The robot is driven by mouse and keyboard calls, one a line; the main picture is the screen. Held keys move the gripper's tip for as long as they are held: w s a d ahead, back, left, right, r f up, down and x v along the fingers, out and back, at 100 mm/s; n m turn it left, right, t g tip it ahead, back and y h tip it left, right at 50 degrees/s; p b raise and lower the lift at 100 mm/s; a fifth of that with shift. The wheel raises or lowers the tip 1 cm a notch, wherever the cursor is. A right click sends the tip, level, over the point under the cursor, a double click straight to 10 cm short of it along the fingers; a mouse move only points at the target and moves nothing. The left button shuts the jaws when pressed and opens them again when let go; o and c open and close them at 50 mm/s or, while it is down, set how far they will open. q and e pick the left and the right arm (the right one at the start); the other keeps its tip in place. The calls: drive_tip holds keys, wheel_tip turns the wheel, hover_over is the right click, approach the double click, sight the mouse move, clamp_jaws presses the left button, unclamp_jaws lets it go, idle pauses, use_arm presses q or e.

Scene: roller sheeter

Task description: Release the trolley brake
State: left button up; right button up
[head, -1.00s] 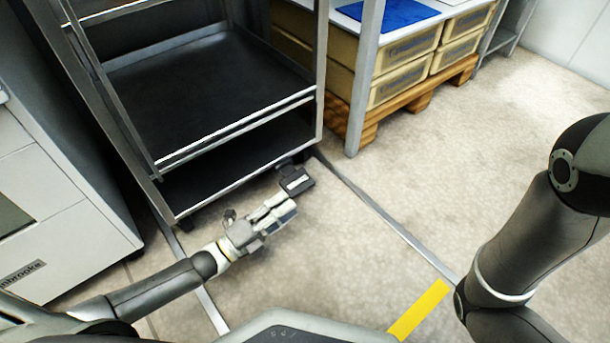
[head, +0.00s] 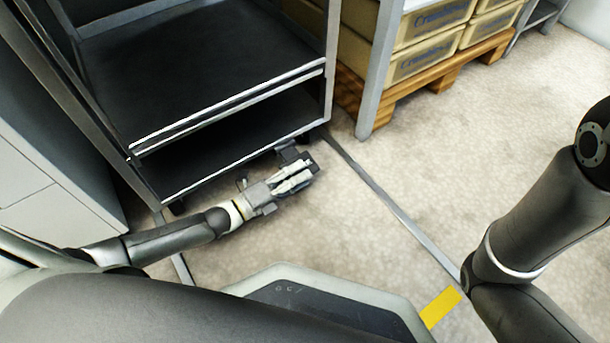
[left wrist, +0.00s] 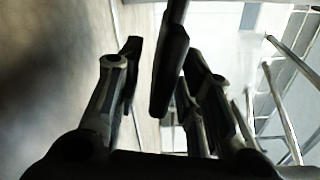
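The trolley (head: 190,75) is a grey metal frame with dark shelves, at the upper left of the head view. Its dark brake pedal (head: 288,152) sticks out low at its front right corner, partly hidden by my gripper. My left gripper (head: 306,172) is low above the floor at the pedal, fingers pointing right. In the left wrist view its fingers (left wrist: 166,85) are apart, and a dark bar-like part, seemingly the pedal (left wrist: 170,72), shows between them. I cannot tell whether they touch it. My right gripper is outside the views; only its arm shows at the right.
Beige crates (head: 425,58) sit on a wooden pallet (head: 440,72) behind a grey table leg (head: 380,70). A white cabinet (head: 45,185) stands at the left. The floor to the right of the trolley is clear, with a grey strip and a yellow mark (head: 440,306).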

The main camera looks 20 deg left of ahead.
use_arm(q)
drive_tip(key=shift+b+x, duration=0.45)
drive_tip(key=shift+x, duration=0.85)
drive_tip(key=shift+c, duration=0.3)
clamp_jaws()
